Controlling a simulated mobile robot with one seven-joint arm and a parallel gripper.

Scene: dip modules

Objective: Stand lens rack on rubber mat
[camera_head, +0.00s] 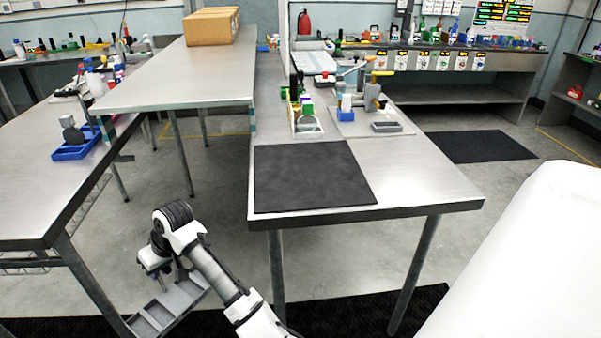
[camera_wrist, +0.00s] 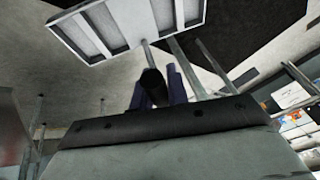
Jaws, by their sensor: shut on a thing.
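The lens rack (camera_head: 178,302) is a grey tray-like piece with divided compartments. It hangs tilted below my gripper (camera_head: 160,272), low over the floor between the two tables. In the wrist view the rack (camera_wrist: 128,20) shows at the top, pale-framed with grey panels, beyond the dark fingers of my gripper (camera_wrist: 155,90). My gripper is shut on the rack; the exact contact is hard to see. The rubber mat (camera_head: 310,177) is a flat black sheet at the front of the right metal table, with nothing on it. The rack is apart from it, lower and to the left.
The right metal table (camera_head: 435,185) has a front edge and legs near my arm. A lens holder (camera_head: 306,125) and a grey board (camera_head: 372,122) with a clamp stand stand behind the mat. The left table (camera_head: 35,190) bears a blue tray (camera_head: 75,150).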

